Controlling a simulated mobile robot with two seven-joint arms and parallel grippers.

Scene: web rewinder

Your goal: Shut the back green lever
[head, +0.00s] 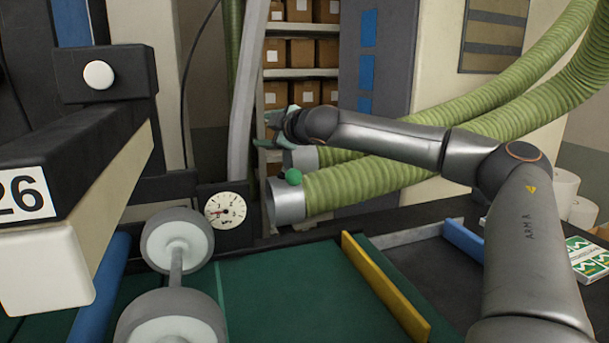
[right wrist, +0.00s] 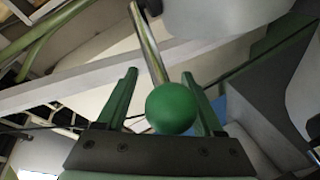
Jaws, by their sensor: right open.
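My right gripper (head: 268,130) reaches in from the right, above the open metal ends of two green hoses. In the right wrist view its two green fingers (right wrist: 160,105) are open. A green ball knob (right wrist: 171,108) on a shiny metal rod (right wrist: 148,45) sits between or just in front of them, not gripped. In the head view one green knob (head: 294,177) shows by the front hose's metal collar (head: 285,201), below the gripper. I cannot tell whether both views show the same knob. The back hose's collar (head: 301,158) is partly hidden. My left gripper is out of view.
The two ribbed hoses (head: 385,181) run off to the upper right, below and behind my right arm. A dial gauge (head: 226,210) is at left of the hose ends. A yellow rail (head: 385,287) and a roller (head: 177,240) are in front. Shelves with boxes (head: 302,55) stand behind.

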